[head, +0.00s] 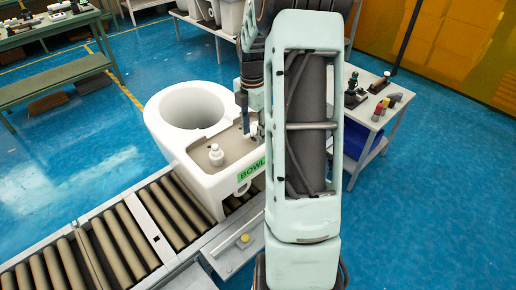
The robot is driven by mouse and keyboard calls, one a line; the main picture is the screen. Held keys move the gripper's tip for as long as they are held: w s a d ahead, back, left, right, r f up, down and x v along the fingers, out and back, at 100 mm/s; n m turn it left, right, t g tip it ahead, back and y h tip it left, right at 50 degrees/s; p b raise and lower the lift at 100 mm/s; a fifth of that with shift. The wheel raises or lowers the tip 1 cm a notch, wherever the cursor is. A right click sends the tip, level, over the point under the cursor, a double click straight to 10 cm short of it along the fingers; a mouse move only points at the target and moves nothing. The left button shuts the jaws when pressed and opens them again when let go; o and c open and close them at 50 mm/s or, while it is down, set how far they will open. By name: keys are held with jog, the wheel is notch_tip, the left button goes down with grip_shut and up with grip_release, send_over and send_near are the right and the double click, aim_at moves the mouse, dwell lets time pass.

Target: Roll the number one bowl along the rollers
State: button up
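A white toilet bowl (163,128) with a large round opening sits on the roller conveyor (121,238). A green label on its near side (250,174) reads "BOWL"; the rest of the label is hidden behind my arm, so I cannot see a number. A white fitting (216,155) stands on the bowl's flat rear deck. My gripper (246,126) is at the deck's right side, by a second small white piece. Its fingers are small and partly hidden by my arm. I cannot tell whether they are open or touching anything.
Rollers run clear toward the lower left. A side panel with a yellow button (242,240) borders the conveyor. A small table (376,100) with tools and bottles stands at right. Green benches (56,80) stand at upper left. Blue floor (95,165) is open between.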

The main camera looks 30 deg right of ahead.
aim_at(253, 153)
notch_tip(253, 153, down, 10)
jog(key=shift+f+p, duration=0.2)
jog(key=shift+p, duration=0.3)
jog(key=shift+c, duration=0.2)
grip_shut()
